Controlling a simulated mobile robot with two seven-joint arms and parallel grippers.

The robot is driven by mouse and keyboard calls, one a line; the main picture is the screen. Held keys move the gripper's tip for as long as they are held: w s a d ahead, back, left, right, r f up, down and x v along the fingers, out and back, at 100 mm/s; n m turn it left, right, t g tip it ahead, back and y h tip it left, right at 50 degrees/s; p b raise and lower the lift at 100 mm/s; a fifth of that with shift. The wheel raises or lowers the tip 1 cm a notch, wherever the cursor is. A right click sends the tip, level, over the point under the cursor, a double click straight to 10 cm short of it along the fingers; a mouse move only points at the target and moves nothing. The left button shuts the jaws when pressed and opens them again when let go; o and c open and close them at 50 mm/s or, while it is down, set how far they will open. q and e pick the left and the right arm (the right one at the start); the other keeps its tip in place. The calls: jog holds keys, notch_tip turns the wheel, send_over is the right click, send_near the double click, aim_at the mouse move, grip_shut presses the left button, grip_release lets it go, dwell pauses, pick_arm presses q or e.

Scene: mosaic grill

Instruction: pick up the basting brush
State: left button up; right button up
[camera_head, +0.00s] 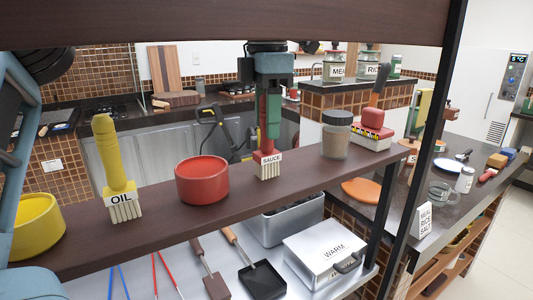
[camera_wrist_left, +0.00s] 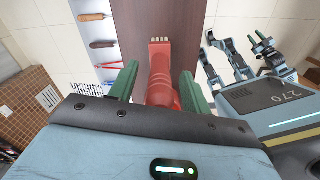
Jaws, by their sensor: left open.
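A red basting brush labelled SAUCE (camera_head: 268,165) stands upright, bristles down, on the dark wooden shelf. Its red handle also shows in the left wrist view (camera_wrist_left: 160,80). My left gripper (camera_head: 270,115) comes down over it from above. In the left wrist view my left gripper's green fingers (camera_wrist_left: 160,88) are on either side of the red handle and are open, with gaps beside it. A yellow brush labelled OIL (camera_head: 119,170) stands further left on the same shelf.
The dark shelf (camera_head: 300,185) also bears a red bowl (camera_head: 203,180) left of the red brush, a spice jar (camera_head: 336,135) to its right and a yellow bowl (camera_head: 38,225) at far left. A dark beam (camera_head: 200,20) crosses above and a black post (camera_head: 412,160) stands right.

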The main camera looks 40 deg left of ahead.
pick_arm(q)
jog(key=shift+f, duration=0.1)
grip_shut()
dwell(0.3)
